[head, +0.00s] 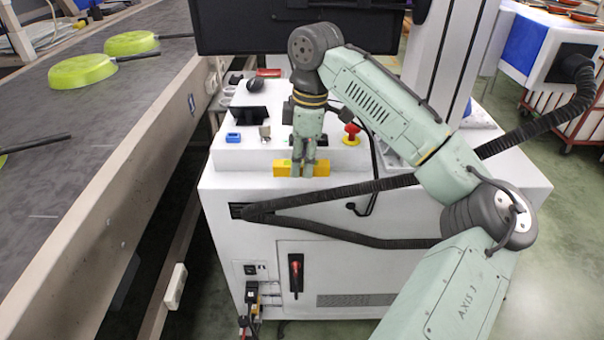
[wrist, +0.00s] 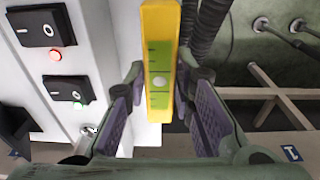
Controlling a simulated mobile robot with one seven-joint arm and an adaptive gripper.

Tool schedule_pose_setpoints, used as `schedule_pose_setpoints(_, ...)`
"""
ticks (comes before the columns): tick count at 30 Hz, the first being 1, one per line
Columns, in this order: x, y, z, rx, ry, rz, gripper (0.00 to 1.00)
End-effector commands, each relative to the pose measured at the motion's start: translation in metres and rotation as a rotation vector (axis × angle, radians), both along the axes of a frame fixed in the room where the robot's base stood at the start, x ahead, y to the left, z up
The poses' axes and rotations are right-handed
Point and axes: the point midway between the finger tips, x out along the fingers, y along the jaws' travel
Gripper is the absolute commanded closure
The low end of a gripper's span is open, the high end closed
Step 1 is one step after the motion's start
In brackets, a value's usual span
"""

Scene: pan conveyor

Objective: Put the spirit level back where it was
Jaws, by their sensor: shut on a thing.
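The spirit level (head: 322,169) is a yellow bar at the front edge of the white cabinet's top in the head view. My gripper (head: 303,172) points down and is shut on it near its middle. In the wrist view the yellow spirit level (wrist: 160,30) with its green scale stands between the purple finger pads of my gripper (wrist: 160,105). Whether the level touches the cabinet top is hard to tell. The fingers hide part of its middle.
A conveyor (head: 120,110) with green pans (head: 82,71) runs at left.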

Motion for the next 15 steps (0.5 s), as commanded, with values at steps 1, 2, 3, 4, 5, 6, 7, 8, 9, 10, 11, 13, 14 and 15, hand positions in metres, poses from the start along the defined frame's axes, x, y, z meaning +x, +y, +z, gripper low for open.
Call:
schedule_pose_setpoints(1, 0.0, 0.0, -0.003, 0.0, -0.001, 0.0, 1.0)
schedule_pose_setpoints(2, 0.0, 0.0, -0.005, 0.0, 0.0, -0.001, 1.0)
schedule_pose_setpoints(3, 0.0, -0.001, -0.009, 0.0, 0.0, -0.001, 1.0)
schedule_pose_setpoints(4, 0.0, -0.001, -0.012, 0.0, 0.001, -0.002, 1.0)
schedule_pose_setpoints(5, 0.0, -0.001, -0.016, 0.0, 0.001, -0.001, 1.0)
schedule_pose_setpoints(6, 0.0, 0.0, -0.023, 0.0, 0.001, -0.001, 1.0)
schedule_pose_setpoints(7, 0.0, 0.0, -0.027, -0.001, 0.001, -0.001, 1.0)
schedule_pose_setpoints(8, 0.0, 0.0, -0.031, 0.0, 0.001, -0.001, 1.0)
schedule_pose_setpoints(9, 0.0, -0.001, -0.036, 0.0, 0.001, -0.001, 1.0)
schedule_pose_setpoints(10, 0.0, -0.001, -0.038, 0.0, 0.0, -0.001, 1.0)
schedule_pose_setpoints(11, 0.0, 0.0, -0.039, 0.001, 0.0, -0.001, 1.0)
schedule_pose_setpoints(13, 0.0, 0.0, -0.039, 0.001, -0.001, -0.001, 1.0)
schedule_pose_setpoints(14, 0.0, 0.0, -0.039, 0.001, -0.001, -0.001, 1.0)
schedule_pose_setpoints(15, 0.0, 0.0, -0.039, 0.001, -0.001, -0.001, 1.0)
